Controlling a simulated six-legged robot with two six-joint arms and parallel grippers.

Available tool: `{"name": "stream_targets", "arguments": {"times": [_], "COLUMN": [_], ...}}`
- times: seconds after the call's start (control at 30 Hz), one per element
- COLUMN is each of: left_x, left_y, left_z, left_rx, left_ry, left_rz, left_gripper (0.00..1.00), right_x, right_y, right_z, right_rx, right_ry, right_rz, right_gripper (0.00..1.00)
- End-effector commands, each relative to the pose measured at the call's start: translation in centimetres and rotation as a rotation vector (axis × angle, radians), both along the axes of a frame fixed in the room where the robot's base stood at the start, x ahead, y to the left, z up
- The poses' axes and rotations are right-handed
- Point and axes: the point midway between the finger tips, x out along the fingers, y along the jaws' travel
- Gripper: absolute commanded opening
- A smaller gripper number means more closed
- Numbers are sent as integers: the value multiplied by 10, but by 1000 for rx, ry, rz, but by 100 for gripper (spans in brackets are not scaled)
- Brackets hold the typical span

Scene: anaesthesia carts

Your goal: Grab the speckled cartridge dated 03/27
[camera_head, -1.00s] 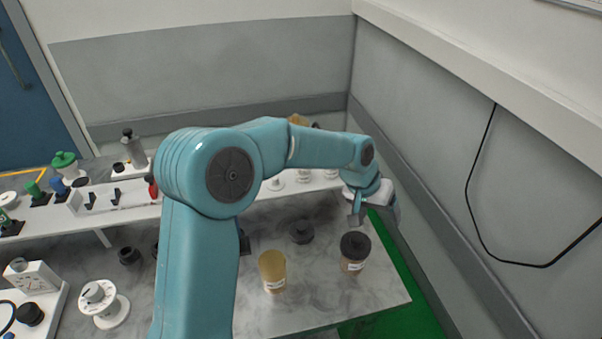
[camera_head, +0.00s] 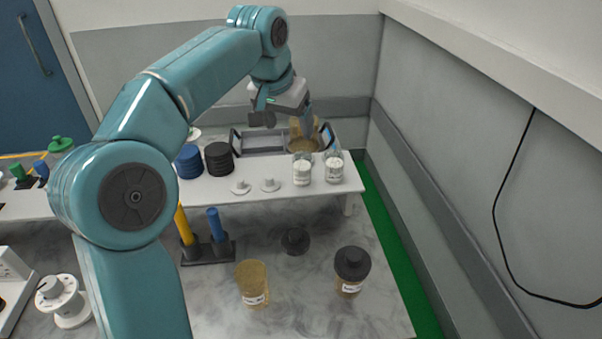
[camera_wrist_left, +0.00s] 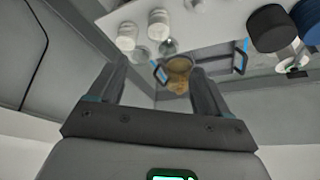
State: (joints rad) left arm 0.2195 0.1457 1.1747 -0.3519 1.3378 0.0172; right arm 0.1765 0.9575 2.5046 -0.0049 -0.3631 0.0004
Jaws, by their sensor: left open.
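A tan cartridge (camera_head: 304,143) stands at the back by the raised shelf, partly hidden by my left gripper. It also shows in the left wrist view (camera_wrist_left: 178,77), beyond and between the fingers, apart from them. My left gripper (camera_head: 286,118) is open and empty above the back of the shelf; its fingers also show in the wrist view (camera_wrist_left: 156,70). Another tan cartridge (camera_head: 252,284) and a black-lidded cartridge (camera_head: 350,272) stand on the lower counter. Their labels are too small to read, and I cannot make out speckles. My right gripper is not in view.
A tray (camera_head: 262,142) with dark, blue-edged handles lies behind the shelf (camera_head: 300,198). Two white-filled jars (camera_head: 302,170), (camera_head: 334,168) stand at the shelf's right, with blue discs (camera_head: 188,162) and black discs (camera_head: 219,158) left. A wall (camera_head: 460,190) bounds the right.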

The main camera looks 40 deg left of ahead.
Motion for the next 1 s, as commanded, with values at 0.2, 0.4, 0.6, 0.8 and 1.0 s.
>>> {"name": "stream_targets", "arguments": {"times": [0.2,0.4,0.6,0.8,1.0], "left_x": [13,28,37,45,55], "left_y": [5,10,13,11,13], "left_z": [-45,-84,-100,-127,-148], "left_rx": [0,0,0,-1,-1], "left_ry": [8,5,2,6,3], "left_rz": [-3,-4,-3,-2,0], "left_gripper": [78,78,78,78,78], "right_x": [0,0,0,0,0], "right_y": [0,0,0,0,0], "right_z": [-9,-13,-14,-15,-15], "right_rx": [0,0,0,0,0], "right_ry": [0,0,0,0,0], "right_rz": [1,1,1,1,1], "right_gripper": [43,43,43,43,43]}}
